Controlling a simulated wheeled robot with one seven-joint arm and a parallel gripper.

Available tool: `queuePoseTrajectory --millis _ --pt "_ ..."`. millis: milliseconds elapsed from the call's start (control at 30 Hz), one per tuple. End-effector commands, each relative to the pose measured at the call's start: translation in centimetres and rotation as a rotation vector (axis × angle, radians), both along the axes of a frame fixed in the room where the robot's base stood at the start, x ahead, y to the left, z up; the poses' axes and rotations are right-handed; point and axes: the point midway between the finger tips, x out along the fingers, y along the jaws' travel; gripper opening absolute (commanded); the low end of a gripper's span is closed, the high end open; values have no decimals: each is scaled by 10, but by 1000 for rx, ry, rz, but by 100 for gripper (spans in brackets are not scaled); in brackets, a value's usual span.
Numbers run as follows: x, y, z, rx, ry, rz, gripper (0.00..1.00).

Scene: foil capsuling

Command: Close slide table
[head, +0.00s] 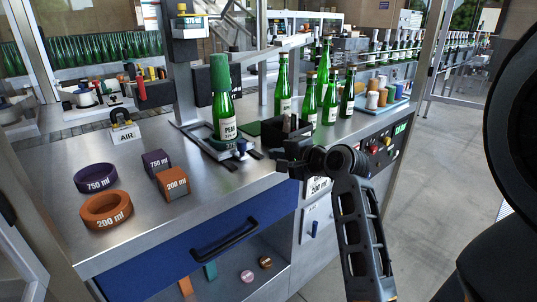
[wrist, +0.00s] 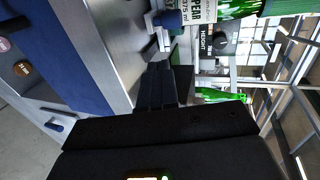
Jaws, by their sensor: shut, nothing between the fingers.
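The slide table (head: 238,150) is a low metal plate with a blue-grey front part on the steel bench. A green bottle (head: 227,128) labelled 375 ml stands upright on it, with a tall green foil capsule (head: 219,73) over its neck. My gripper (head: 284,157) is shut and empty, to the right of the slide table and apart from the bottle. In the wrist view my shut fingers (wrist: 163,82) point toward the bench, and a blue knob (wrist: 168,19) beside the bottle label shows ahead of them. The exact gap to the slide table is hard to tell.
Several green bottles (head: 329,101) stand behind my gripper. Orange and purple rings (head: 107,210) and blocks (head: 172,184) lie at the bench's left. A metal post (head: 184,80) rises behind the slide. A blue drawer front (head: 190,255) with a black handle is below the bench edge.

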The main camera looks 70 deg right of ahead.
Motion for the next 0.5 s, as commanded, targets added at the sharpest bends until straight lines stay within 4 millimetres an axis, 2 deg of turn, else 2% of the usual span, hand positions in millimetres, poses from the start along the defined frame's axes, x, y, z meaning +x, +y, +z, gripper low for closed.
queuePoseTrajectory --millis 100,233,367,500 --pt "-11 7 4 -1 -1 0 0" --pt "-15 12 7 0 4 4 0" --pt "-2 25 11 15 43 26 0" --pt "16 46 17 48 109 39 0"
